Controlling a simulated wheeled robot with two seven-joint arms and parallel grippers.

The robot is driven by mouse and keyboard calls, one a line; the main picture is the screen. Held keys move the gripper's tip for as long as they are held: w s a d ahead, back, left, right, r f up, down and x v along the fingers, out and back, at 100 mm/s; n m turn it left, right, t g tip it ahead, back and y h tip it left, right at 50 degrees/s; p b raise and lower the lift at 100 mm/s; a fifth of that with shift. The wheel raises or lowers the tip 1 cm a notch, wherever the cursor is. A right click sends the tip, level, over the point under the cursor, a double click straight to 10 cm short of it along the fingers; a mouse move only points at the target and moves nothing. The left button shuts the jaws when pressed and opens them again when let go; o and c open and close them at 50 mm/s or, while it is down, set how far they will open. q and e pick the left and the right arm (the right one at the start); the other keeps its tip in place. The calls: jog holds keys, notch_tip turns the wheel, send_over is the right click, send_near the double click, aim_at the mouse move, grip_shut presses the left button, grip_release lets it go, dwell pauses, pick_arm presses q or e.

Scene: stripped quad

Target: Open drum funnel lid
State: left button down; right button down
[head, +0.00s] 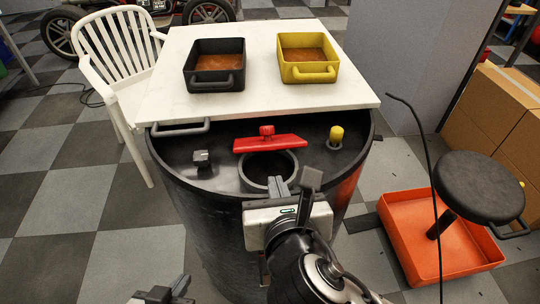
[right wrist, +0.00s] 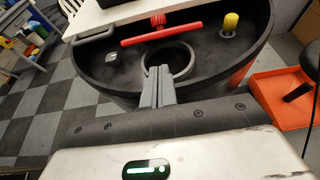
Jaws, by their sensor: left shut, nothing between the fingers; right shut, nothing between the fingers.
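The black drum (head: 180,172) stands in the middle of the head view. A round dark funnel ring (head: 247,178) is set in its top. A red lid-like piece with a knob (head: 270,143) lies just behind the ring; I cannot tell whether it is hinged there. It also shows in the right wrist view (right wrist: 160,36). My right gripper (head: 278,184) is shut and empty, its fingertips at the front edge of the ring, apart from the red piece. In the right wrist view the shut fingers (right wrist: 159,72) overlap the ring. My left gripper (head: 168,292) is shut and empty, low at the left of the drum.
A white board (head: 260,100) covers the drum's back part, carrying a black tray (head: 215,86) and a yellow tray (head: 310,74). A yellow-capped fitting (head: 336,136) stands right of the ring. A white chair (head: 120,50), orange tray (head: 410,215) and black stool (head: 478,187) stand around.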

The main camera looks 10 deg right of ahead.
aim_at(267, 135)
pick_arm(q)
jog(key=shift+d+f+b, duration=0.15)
jog(key=shift+f+b, duration=0.05)
jog(key=shift+b, duration=0.4)
pick_arm(e)
jog(key=x, duration=0.9)
jog(key=shift+w+f, duration=0.25)
jog(key=shift+w, duration=0.1)
pick_arm(q)
jog(key=shift+r, duration=0.1)
pick_arm(e)
jog(key=shift+r, duration=0.1)
